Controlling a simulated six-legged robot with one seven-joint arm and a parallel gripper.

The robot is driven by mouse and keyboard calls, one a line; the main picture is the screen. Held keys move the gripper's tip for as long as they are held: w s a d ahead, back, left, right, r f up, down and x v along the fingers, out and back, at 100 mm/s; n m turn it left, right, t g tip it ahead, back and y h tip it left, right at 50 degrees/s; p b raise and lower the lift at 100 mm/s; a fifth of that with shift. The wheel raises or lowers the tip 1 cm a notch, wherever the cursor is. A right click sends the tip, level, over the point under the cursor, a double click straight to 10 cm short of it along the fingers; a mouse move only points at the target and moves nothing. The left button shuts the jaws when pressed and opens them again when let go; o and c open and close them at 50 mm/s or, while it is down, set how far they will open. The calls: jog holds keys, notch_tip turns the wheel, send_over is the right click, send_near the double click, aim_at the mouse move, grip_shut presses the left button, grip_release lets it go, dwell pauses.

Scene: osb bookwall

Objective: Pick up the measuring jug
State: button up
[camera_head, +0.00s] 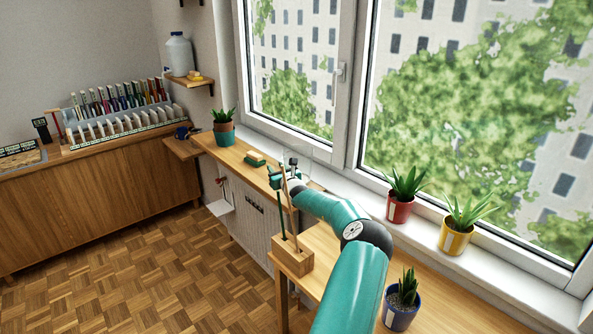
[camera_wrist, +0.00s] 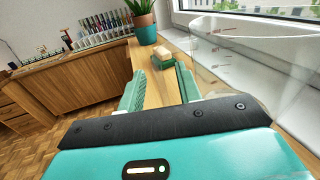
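The measuring jug (camera_wrist: 240,62) is clear, with red marks on its wall. It fills the right side of the wrist view, close to the camera, and part of it runs out of the picture. In the head view a faint clear outline of the jug (camera_head: 300,154) shows by the window, partly behind my gripper. My gripper (camera_wrist: 160,86) is open, with a gap between its two green fingers and nothing in it. The jug is to the right of the fingers in the wrist view. My gripper also shows in the head view (camera_head: 279,176), over the narrow wooden shelf.
A green block with a tan top (camera_wrist: 150,58) lies on the shelf beyond the fingers. Behind it stands a potted plant (camera_head: 224,127). A wooden holder with upright sticks (camera_head: 293,259) stands near my arm. Red (camera_head: 400,207) and yellow (camera_head: 455,238) pots line the sill.

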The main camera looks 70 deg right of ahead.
jog(key=shift+w+d, duration=0.25)
jog(key=shift+d, duration=0.05)
jog(key=shift+c, duration=0.2)
grip_shut()
jog(key=shift+r, duration=0.2)
